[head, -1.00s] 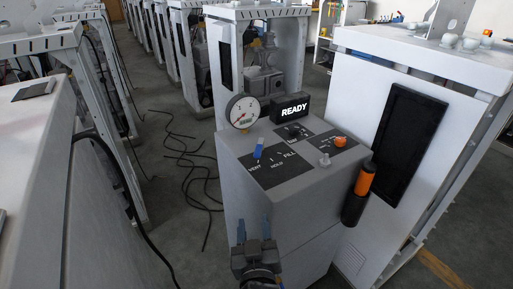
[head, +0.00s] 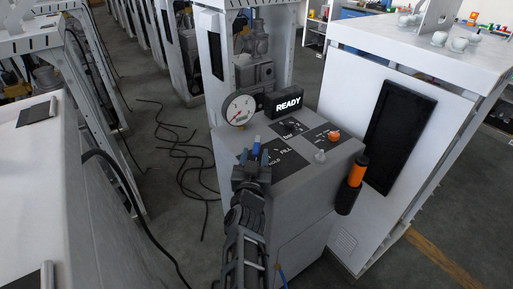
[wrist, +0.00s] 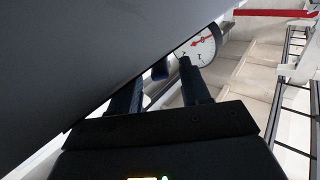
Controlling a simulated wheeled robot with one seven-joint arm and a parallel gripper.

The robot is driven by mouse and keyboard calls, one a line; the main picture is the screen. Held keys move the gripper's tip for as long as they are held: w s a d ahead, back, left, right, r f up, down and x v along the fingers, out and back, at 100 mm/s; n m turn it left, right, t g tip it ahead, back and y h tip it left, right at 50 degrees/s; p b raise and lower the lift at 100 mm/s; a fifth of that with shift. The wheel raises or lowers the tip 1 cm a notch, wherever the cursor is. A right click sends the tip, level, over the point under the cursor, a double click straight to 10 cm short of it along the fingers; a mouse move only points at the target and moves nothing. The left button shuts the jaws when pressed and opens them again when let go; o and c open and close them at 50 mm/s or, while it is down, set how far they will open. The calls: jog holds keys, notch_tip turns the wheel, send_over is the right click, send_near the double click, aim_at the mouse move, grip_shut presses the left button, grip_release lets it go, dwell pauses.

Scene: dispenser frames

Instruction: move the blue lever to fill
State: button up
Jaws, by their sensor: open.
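The blue lever (head: 256,146) stands on the dark label plate (head: 284,160) on top of the grey console. It is at the left part of the plate, left of the word FILL; my gripper hides its base and part of the lettering. My gripper (head: 253,158) is open, with its fingertips just in front of the lever in the head view.
A round gauge (head: 239,108) and a READY display (head: 287,102) stand behind the plate. An orange knob (head: 334,135) and a pale knob (head: 320,156) sit to the right. An orange-and-black cylinder (head: 353,183) hangs on the console's right side. Black cables lie on the floor at left.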

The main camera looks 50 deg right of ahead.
aim_at(257, 149)
jog(key=shift+x, duration=1.65)
grip_shut()
